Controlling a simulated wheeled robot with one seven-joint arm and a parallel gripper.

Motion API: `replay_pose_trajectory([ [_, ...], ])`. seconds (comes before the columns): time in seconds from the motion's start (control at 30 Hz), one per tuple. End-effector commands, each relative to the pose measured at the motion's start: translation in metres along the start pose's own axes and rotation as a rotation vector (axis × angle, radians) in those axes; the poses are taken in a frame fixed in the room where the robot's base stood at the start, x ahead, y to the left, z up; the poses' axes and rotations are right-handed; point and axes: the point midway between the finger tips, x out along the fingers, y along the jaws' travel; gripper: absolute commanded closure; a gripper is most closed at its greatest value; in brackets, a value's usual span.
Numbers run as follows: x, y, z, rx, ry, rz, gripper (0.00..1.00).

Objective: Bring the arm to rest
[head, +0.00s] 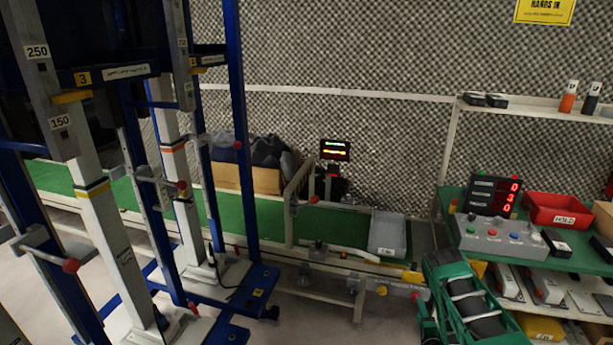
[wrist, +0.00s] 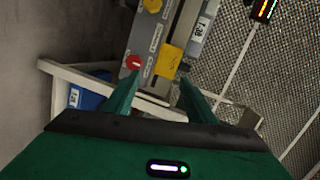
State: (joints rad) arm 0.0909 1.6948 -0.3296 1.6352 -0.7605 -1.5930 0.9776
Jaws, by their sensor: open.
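My gripper (wrist: 158,88) shows in the wrist view with its two green fingers apart and nothing between them. Beyond the fingers is a grey panel with a red knob (wrist: 134,62) and a yellow block (wrist: 169,60). These look apart from the fingers, but the gap is hard to judge. In the head view my green and black arm (head: 470,300) is folded low at the lower right, in front of the green-topped bench (head: 570,262). The fingertips cannot be made out there.
A grey control box (head: 500,237), a red display (head: 494,195) and a red bin (head: 557,208) stand on the bench. A grey tray (head: 387,234) sits at the end of the green conveyor (head: 270,218). Tall blue-and-white frames (head: 240,130) stand at left. Some floor between is clear.

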Motion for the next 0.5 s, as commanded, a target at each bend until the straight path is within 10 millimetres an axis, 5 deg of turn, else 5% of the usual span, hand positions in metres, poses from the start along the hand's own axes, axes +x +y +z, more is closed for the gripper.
replay_pose_trajectory([
  [0.2,0.036,-0.073,-0.009,-0.154,-0.069,0.084,0.49],
  [0.5,0.048,-0.162,-0.029,-0.357,-0.155,0.219,0.49],
])
